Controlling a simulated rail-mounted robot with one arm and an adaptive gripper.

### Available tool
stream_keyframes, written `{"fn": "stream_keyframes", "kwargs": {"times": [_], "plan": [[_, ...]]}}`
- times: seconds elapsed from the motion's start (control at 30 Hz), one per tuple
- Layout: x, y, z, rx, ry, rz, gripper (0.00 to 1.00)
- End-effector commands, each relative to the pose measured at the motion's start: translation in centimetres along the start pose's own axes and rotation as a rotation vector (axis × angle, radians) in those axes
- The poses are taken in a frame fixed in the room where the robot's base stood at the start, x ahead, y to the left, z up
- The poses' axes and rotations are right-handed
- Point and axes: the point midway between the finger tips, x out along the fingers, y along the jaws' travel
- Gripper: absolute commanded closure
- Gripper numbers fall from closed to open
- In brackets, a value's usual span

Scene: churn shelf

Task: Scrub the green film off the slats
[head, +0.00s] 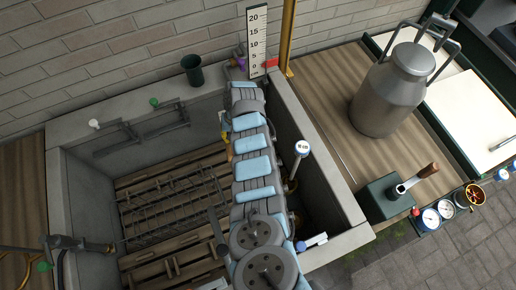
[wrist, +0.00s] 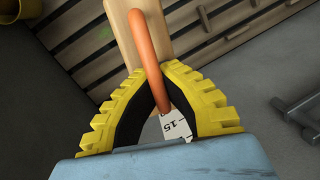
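My gripper (wrist: 157,72), with yellow ribbed fingers and black pads, is closed around the orange handle (wrist: 150,45) of a wooden block-shaped brush (wrist: 128,22). The brush's bristle side is hidden. Beyond it are wooden slats (wrist: 85,60), with a small green patch (wrist: 107,33) and fainter green beside it. It cannot be told whether the brush touches the slats. In the head view the slats (head: 165,243) lie on the floor of a concrete trough. A bit of my yellow gripper (head: 227,147) shows beside my arm, which hides the rest and the brush.
The trough's concrete rim (head: 90,118) encloses the slats. A wire rack (head: 170,207) lies over them, and wall brackets (head: 150,130) jut from the back wall. A dark cup (head: 192,70) and a scale board (head: 257,38) stand behind. A metal churn (head: 393,90) is on the right bench.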

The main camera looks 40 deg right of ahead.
Motion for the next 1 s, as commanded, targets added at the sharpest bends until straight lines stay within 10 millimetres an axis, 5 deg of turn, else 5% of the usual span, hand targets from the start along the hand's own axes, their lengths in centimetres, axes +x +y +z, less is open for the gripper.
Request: {"fn": "stream_keyframes", "kwargs": {"times": [0.3, 0.5, 1.0], "plan": [[4.5, 7.5, 0.6, 0.063, -0.025, -0.013, 1.0], [5.9, 10.7, 0.9, 0.072, -0.035, -0.014, 1.0], [7.8, 12.0, 1.1, 0.069, -0.042, -0.014, 1.0]]}}
